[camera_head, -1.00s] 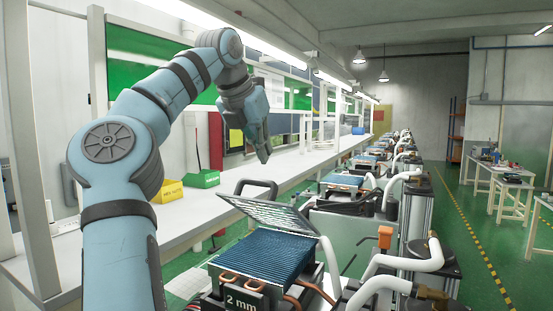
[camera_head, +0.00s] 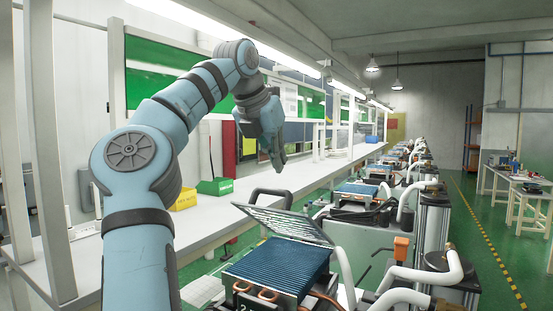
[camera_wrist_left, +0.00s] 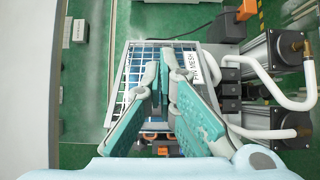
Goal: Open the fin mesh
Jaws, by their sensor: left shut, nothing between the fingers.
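The fin mesh (camera_head: 285,222) is a grey grid lid standing tilted up, open at an angle above the blue finned block (camera_head: 282,266). A black handle (camera_head: 270,194) rises at its upper edge. In the left wrist view, the mesh (camera_wrist_left: 133,72) lies below my fingers, with a white label (camera_wrist_left: 190,67) reading FIN MESH at its right side. My left gripper (camera_head: 279,167) hangs above the mesh, pointing down, apart from it in the head view. In the wrist view its fingers (camera_wrist_left: 160,82) are closed with nothing between them, hiding part of the mesh. My right gripper is not in view.
White hoses (camera_head: 400,275) and an orange part (camera_head: 401,247) stand right of the block. A long white bench (camera_head: 235,207) with yellow (camera_head: 184,199) and green bins (camera_head: 214,187) runs along the left. More similar units stand in a row behind.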

